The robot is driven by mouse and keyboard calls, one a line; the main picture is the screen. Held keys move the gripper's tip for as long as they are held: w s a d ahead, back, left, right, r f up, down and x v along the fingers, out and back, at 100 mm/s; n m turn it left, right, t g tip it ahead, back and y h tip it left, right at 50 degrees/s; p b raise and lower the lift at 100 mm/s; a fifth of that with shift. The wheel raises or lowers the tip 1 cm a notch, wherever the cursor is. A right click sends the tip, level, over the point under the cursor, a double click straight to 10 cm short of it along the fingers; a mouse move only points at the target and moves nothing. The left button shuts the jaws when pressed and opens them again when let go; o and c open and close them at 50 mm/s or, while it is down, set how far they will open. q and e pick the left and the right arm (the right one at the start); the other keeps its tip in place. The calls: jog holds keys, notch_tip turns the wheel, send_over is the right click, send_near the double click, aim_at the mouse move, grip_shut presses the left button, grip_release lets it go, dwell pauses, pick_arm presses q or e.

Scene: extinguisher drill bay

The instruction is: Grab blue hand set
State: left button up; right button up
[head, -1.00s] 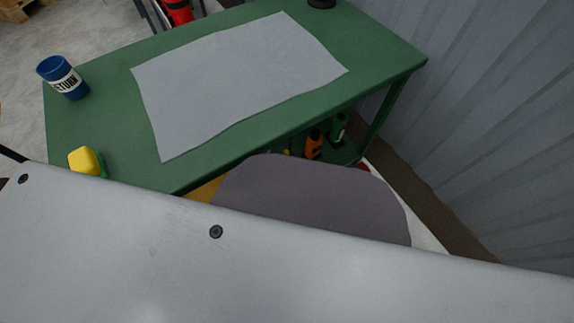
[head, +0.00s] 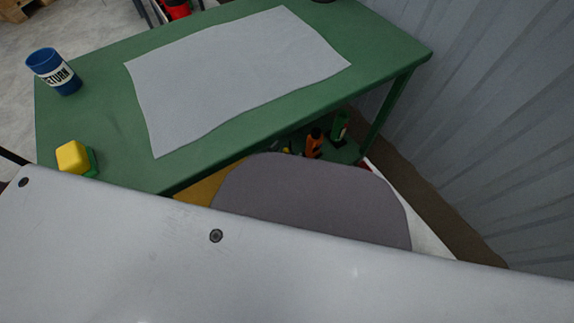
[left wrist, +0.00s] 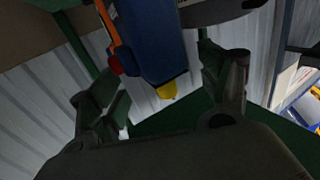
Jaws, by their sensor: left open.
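A blue device, likely the blue hand set (left wrist: 150,35), shows in the left wrist view at top centre. It has an orange edge strip, a red button on its left side and a yellow tip at its lower end. My left gripper (left wrist: 165,85) is open, with one dark finger on each side of the device's lower part. Gaps show on both sides of it, and I cannot tell how deep it sits between the fingers. I cannot make out this device or the gripper fingers in the head view. My right gripper does not show.
A green table (head: 105,120) carries a grey sheet (head: 235,75), a blue RETURN cup (head: 53,71) and a yellow-and-green block (head: 75,158). Orange (head: 314,143) and green (head: 338,127) bottles stand on its lower shelf. A corrugated wall (head: 490,120) closes the right side.

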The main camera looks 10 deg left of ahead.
pick_arm(q)
jog(key=shift+w+d, duration=0.1)
jog(key=shift+w, duration=0.1)
dwell(0.4)
grip_shut()
dwell(0.3)
jog(key=shift+r, duration=0.1)
